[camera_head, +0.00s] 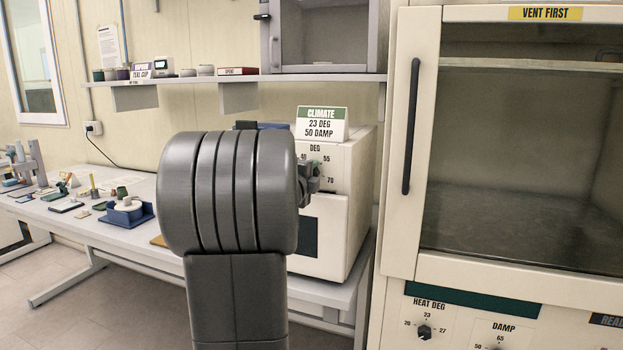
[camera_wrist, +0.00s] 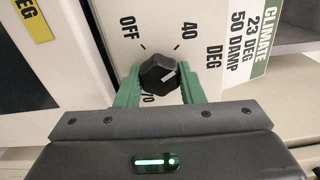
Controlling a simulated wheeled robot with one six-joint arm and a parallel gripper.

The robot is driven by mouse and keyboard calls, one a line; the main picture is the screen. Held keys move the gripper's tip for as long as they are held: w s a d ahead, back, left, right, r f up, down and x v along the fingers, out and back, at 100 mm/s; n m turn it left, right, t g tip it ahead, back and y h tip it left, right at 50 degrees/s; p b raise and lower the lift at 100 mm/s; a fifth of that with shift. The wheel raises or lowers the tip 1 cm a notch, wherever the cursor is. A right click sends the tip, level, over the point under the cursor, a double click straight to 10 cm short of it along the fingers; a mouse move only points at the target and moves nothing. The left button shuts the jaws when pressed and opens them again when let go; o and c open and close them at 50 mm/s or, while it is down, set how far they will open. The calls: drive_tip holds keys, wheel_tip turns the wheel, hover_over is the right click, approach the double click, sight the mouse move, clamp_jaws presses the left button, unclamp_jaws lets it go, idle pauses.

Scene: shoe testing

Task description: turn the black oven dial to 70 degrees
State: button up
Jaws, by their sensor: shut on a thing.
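The black oven dial (camera_wrist: 158,76) sits on the cream front panel of the small oven (camera_head: 342,236). My gripper (camera_wrist: 160,70) has its green fingers on either side of the dial and is shut on it. OFF, 40 and part of 70 show around the dial. In the head view, my arm hides the dial and most of my gripper; 40, 55 and 70 show on the panel.
A CLIMATE sign (camera_head: 322,123) reading 23 DEG, 50 DAMP stands on the oven. A tall cabinet (camera_head: 399,240) with a glass door and its own dials stands close on the right. A shelf (camera_head: 190,80) hangs above. Several small items lie on the bench at left.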

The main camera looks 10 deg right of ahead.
drive_tip(key=m+b, duration=0.1)
drive_tip(key=m, duration=0.1)
drive_tip(key=m+b, duration=0.1)
drive_tip(key=m, duration=0.2)
drive_tip(key=m+b, duration=0.1)
drive_tip(key=m, duration=0.1)
drive_tip(key=shift+f, duration=0.25)
drive_tip(key=m+b, duration=0.1)
drive_tip(key=m, duration=0.3)
drive_tip(key=shift+f, duration=0.1)
drive_tip(key=m+b, duration=0.2)
drive_tip(key=m, duration=0.1)
drive_tip(key=shift+a+m, duration=0.1)
drive_tip(key=shift+m, duration=0.2)
drive_tip(key=m+b, duration=0.1)
drive_tip(key=m, duration=0.2)
drive_tip(key=shift+w+m+b, duration=0.1)
drive_tip(key=shift+m+b, duration=0.2)
drive_tip(key=shift+b, duration=0.05)
drive_tip(key=m+b, duration=0.2)
drive_tip(key=m, duration=0.2)
drive_tip(key=shift+m, duration=0.3)
drive_tip(key=m+b, duration=0.2)
drive_tip(key=m, duration=0.2)
drive_tip(key=shift+a, duration=0.1)
drive_tip(key=shift+m+b, duration=0.7)
drive_tip(key=shift+m, duration=0.7)
drive_tip(key=shift+w+m, duration=0.1)
drive_tip(key=shift+m, duration=0.2)
